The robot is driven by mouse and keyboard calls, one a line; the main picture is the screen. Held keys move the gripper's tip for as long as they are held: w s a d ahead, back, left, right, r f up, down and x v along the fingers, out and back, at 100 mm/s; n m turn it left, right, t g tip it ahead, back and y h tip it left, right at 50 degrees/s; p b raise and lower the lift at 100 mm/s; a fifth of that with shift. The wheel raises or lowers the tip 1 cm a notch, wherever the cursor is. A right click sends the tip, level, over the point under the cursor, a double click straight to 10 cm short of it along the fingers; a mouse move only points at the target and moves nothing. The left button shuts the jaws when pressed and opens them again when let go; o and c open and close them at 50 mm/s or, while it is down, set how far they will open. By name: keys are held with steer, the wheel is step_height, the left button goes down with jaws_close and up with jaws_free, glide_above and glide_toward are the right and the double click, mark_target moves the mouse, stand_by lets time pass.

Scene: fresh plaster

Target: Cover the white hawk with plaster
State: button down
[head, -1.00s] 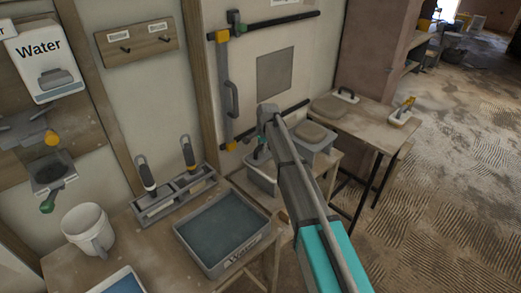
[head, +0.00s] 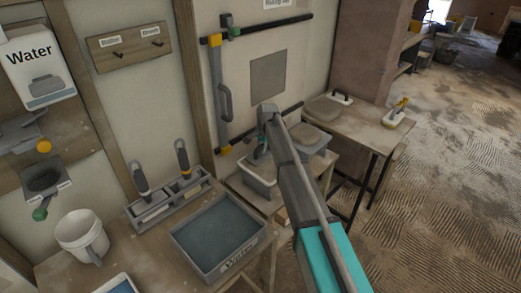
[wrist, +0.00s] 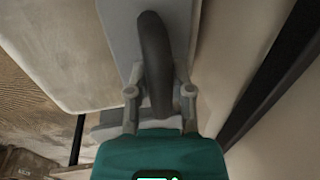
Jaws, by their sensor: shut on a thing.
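My gripper (wrist: 158,95) is shut on the dark curved handle (wrist: 155,45) of a tool with a flat grey plate (wrist: 182,30), which looks like a trowel. In the head view my arm hides most of the gripper, near a grey tub (head: 262,183). On the right table lie a white-edged tool with a dark handle (head: 341,98) and a white tool with a yellow handle (head: 397,115). I cannot tell which thing is the white hawk.
A water tray (head: 220,235), a white bucket (head: 82,236) and a rack of tools (head: 165,200) stand on the near table. A vertical bar (head: 222,95) and black rails are on the wall beside a grey square (head: 268,78). The floor at right is open.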

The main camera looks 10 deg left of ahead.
mark_target(256, 150)
steer(key=shift+w, duration=0.1)
stand_by(0.3)
steer(key=shift+w+d, duration=1)
steer(key=shift+w, duration=0.1)
steer(key=shift+s, duration=0.15)
steer(key=shift+s+a, duration=1)
steer(key=shift+s, duration=0.1)
steer(key=shift+s+a+f, duration=0.1)
steer(key=shift+s+a, duration=0.8)
steer(key=shift+s, duration=0.25)
steer(key=shift+s, duration=0.15)
